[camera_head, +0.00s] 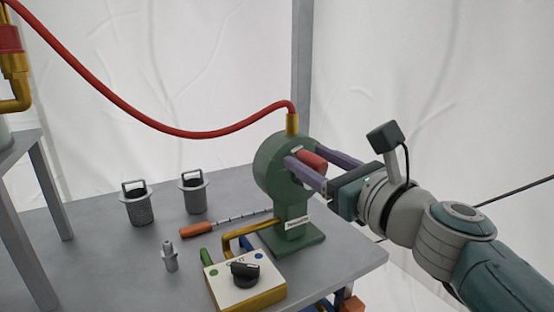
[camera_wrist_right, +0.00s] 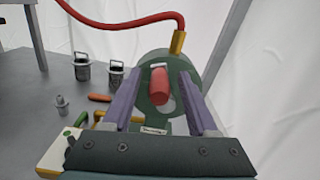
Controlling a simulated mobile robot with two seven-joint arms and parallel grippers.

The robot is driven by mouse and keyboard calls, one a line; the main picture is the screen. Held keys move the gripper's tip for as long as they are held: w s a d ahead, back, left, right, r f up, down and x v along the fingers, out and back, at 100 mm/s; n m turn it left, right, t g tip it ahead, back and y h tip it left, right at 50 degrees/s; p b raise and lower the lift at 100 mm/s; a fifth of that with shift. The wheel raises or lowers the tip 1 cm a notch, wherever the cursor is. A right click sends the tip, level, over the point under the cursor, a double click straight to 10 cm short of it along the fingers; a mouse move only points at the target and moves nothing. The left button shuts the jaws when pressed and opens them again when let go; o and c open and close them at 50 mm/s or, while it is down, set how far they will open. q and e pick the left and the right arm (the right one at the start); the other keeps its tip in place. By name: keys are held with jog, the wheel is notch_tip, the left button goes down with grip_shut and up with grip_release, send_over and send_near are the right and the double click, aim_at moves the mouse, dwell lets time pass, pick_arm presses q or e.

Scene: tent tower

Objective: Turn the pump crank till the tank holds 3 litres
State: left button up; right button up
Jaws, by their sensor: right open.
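The green pump (camera_head: 270,160) stands on the grey table, with a brass outlet on top feeding a red hose. It also shows in the right wrist view (camera_wrist_right: 183,67). Its crank has a red handle (camera_head: 313,160) that points out toward my right gripper (camera_head: 308,163). In the right wrist view the red handle (camera_wrist_right: 160,88) lies between the two purple fingers, with gaps on both sides. The right gripper is open around the handle. The tank and its level are not clearly visible. My left gripper is not in view.
A control box (camera_head: 245,282) with a black knob sits at the table's front. Two grey strainer baskets (camera_head: 137,206), an orange-handled tool (camera_head: 198,229) and a small grey fitting (camera_head: 170,260) stand or lie to the left. The red hose (camera_head: 180,131) hangs above them.

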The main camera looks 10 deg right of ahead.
jog(key=shift+s+d, duration=0.1)
jog(key=shift+s, duration=0.15)
jog(key=p+v, duration=0.2)
jog(key=v, duration=0.7)
jog(key=shift+s, duration=0.2)
